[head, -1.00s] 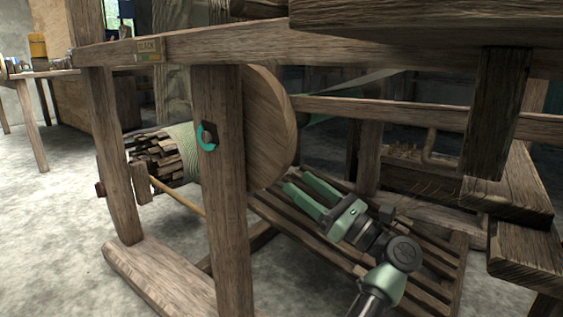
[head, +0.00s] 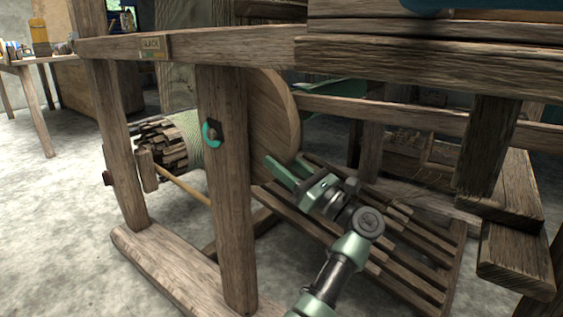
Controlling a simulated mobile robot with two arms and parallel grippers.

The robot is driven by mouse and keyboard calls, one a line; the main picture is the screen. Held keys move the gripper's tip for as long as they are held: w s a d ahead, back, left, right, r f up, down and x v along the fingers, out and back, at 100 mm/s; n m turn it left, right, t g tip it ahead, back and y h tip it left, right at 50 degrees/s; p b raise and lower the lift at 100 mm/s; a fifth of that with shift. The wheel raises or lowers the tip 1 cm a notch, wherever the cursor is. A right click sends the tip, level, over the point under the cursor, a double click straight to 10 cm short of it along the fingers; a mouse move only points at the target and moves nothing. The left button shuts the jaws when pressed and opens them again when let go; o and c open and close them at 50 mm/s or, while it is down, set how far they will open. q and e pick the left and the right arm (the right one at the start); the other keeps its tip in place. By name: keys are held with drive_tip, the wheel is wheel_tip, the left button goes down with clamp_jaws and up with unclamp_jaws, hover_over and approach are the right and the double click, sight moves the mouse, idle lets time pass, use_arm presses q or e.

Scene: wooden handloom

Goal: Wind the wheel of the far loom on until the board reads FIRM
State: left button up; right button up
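The board (head: 152,46) on the loom's top rail reads SLACK, with a coloured strip below the word. The wheel (head: 275,120) is a plain wooden disc behind the front post, which hides its left part. My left gripper (head: 272,168) is at the wheel's lower right edge, its fingers pointing up and left. My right gripper is not in view.
The front post (head: 228,200) carries a teal ring-shaped fitting (head: 211,134). A wound roller (head: 168,145) lies left of it. Slatted boards (head: 390,245) lie under my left arm. Beams and a bench (head: 515,195) crowd the right side. Bare floor (head: 60,220) is free at left.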

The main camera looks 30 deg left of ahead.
use_arm(q)
clamp_jaws()
idle(1.2)
